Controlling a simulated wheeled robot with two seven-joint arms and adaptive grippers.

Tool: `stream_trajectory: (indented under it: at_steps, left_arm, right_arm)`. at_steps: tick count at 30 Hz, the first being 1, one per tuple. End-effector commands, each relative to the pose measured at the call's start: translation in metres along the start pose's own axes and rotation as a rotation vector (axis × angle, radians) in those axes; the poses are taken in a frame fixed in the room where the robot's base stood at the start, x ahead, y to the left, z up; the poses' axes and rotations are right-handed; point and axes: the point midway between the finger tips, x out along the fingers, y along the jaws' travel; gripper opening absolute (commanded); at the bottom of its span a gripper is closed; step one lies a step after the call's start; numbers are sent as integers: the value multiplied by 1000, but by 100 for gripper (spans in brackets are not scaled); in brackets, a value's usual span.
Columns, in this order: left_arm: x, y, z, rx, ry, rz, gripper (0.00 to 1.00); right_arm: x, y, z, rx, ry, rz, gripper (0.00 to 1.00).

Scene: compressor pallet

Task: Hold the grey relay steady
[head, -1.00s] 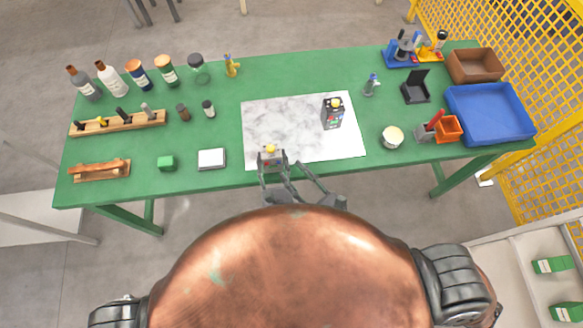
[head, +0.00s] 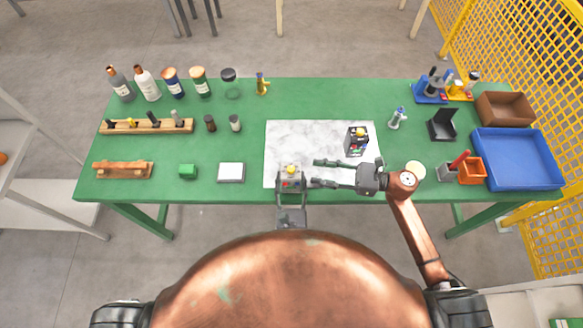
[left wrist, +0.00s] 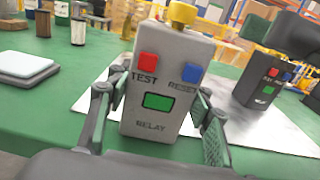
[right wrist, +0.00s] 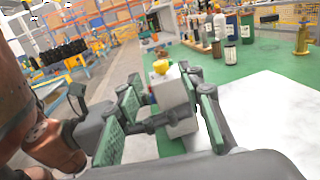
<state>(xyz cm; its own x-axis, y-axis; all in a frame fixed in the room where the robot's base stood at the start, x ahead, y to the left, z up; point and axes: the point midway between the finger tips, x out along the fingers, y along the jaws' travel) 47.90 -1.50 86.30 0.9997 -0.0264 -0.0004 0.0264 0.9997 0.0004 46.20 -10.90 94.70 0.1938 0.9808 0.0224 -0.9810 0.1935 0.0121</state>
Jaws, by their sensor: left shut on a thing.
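The grey relay (head: 291,172) stands at the front left part of the marble mat (head: 300,138). It has a yellow knob on top. In the left wrist view, the relay (left wrist: 165,120) shows a red TEST button, a blue RESET button and a green window. My left gripper (head: 291,187) is shut on its sides. My right gripper (head: 317,173) is open, just right of the relay, with its fingers pointing towards it. In the right wrist view, the relay (right wrist: 172,92) appears ahead between the fingers. I cannot tell whether they touch it.
A dark relay (head: 356,143) stands on the mat's right side, behind my right gripper. The mat's middle is clear.

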Motion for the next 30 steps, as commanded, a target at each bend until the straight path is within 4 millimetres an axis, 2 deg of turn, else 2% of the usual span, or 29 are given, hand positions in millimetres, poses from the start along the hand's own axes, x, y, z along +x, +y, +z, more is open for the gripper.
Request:
stream_trajectory:
  at_steps: [3,8,11,21,24,30]
  left_arm:
    - [0,0,1,0,-1,0,12]
    - [0,0,1,0,-1,0,12]
    - [0,0,1,0,-1,0,12]
    - [0,0,1,0,-1,0,12]
    - [0,0,1,0,-1,0,12]
    - [0,0,1,0,-1,0,12]
  right_arm:
    - [-19,-4,-3,-9,17,32,36]
    - [-18,-4,-4,-13,21,48,36]
    - [-5,-4,-4,-12,20,48,36]
    - [61,0,-5,-12,19,48,36]
    - [76,0,-6,-12,20,47,36]
    - [92,1,-6,-10,22,46,36]
